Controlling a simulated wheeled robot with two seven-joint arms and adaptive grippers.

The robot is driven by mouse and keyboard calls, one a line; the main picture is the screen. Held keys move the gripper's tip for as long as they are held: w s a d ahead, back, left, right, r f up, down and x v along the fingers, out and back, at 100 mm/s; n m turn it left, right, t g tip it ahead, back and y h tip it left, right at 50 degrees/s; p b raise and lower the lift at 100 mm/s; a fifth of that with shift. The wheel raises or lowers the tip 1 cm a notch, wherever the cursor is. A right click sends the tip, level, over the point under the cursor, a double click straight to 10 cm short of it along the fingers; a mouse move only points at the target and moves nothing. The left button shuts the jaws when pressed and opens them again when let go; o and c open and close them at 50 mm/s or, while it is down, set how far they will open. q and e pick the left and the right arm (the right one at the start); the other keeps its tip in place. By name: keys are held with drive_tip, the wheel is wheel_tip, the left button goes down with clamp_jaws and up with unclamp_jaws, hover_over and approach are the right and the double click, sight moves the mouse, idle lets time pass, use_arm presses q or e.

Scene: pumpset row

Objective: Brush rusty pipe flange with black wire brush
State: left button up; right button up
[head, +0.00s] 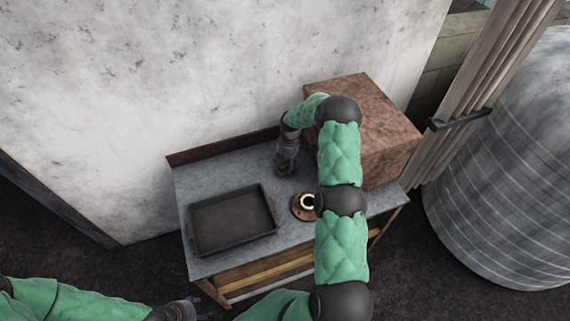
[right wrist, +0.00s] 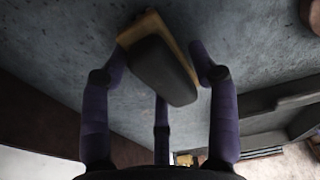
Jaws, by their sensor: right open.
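The rusty pipe flange (head: 298,211), a reddish-brown disc with a pale ring, lies on the grey workbench, partly hidden by my right arm. My right gripper (head: 283,172) is over the back of the bench, beyond the flange. In the right wrist view, the wire brush (right wrist: 166,72) shows a black block and a tan wooden edge. My right gripper (right wrist: 158,68) is open, its purple fingers on either side of the brush; I cannot tell whether they touch it. My left gripper (head: 190,309) is low in front of the bench, mostly unclear.
A dark shallow tray (head: 197,240) sits on the left of the workbench (head: 205,178). A large rusty box (head: 375,115) stands at the bench's back right. A concrete wall (head: 150,90) is behind. A ribbed metal tank (head: 505,170) stands at the right.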

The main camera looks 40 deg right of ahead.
sight(285, 162)
drive_tip(key=shift+r, duration=0.2)
drive_tip(key=shift+r, duration=0.45)
drive_tip(key=c, duration=1)
drive_tip(key=shift+r+p, duration=0.1)
drive_tip(key=shift+p, duration=0.2)
drive_tip(key=shift+r+p, duration=1.55)
drive_tip(key=shift+r, duration=1.4)
